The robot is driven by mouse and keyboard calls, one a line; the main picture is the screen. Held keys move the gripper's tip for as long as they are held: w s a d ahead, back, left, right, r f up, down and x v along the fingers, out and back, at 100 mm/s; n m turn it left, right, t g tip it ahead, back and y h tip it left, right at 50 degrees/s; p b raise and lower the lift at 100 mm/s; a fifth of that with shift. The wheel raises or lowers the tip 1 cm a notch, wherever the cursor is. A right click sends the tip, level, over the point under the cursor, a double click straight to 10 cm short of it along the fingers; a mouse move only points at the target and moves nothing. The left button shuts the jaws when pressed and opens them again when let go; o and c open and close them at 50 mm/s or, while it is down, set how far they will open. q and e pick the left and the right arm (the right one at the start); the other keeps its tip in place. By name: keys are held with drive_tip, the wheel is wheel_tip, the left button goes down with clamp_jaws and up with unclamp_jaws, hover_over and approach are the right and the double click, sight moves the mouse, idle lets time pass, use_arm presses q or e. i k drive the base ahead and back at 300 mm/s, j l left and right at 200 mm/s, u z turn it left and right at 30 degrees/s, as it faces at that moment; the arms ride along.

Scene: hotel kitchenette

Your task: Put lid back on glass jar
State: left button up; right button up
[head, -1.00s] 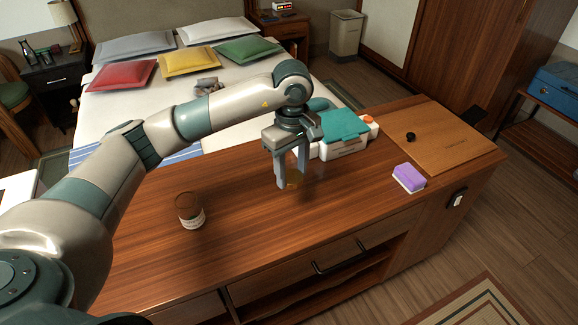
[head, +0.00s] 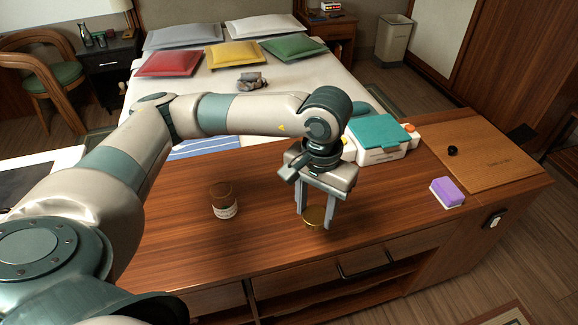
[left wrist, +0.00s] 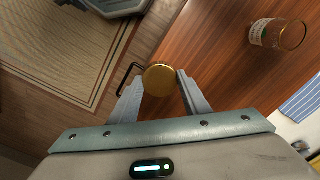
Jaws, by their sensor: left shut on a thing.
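The round gold lid (head: 314,216) is between the fingertips of my left gripper (head: 315,220), which is shut on it. They are near the front edge of the counter. The left wrist view also shows the lid (left wrist: 159,79) between the two fingers. The glass jar (head: 224,203) stands upright and open on the counter, to the left of the gripper and apart from it. It has a pale label low on its side. The jar also shows at the upper right of the left wrist view (left wrist: 279,34). My right gripper is not in view.
A white case with a teal lid (head: 380,136) stands behind and right of the gripper. A purple sponge (head: 447,191) and a wooden board (head: 482,160) with a small black knob (head: 452,151) lie further right. The counter (head: 262,195) between jar and gripper is clear.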

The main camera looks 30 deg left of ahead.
sight(222, 195)
drive_tip(key=k+j, duration=0.6)
drive_tip(key=k+j+u, duration=0.1)
drive_tip(key=k+j, duration=1.1)
drive_tip(key=j, duration=0.2)
drive_tip(key=u, duration=0.05)
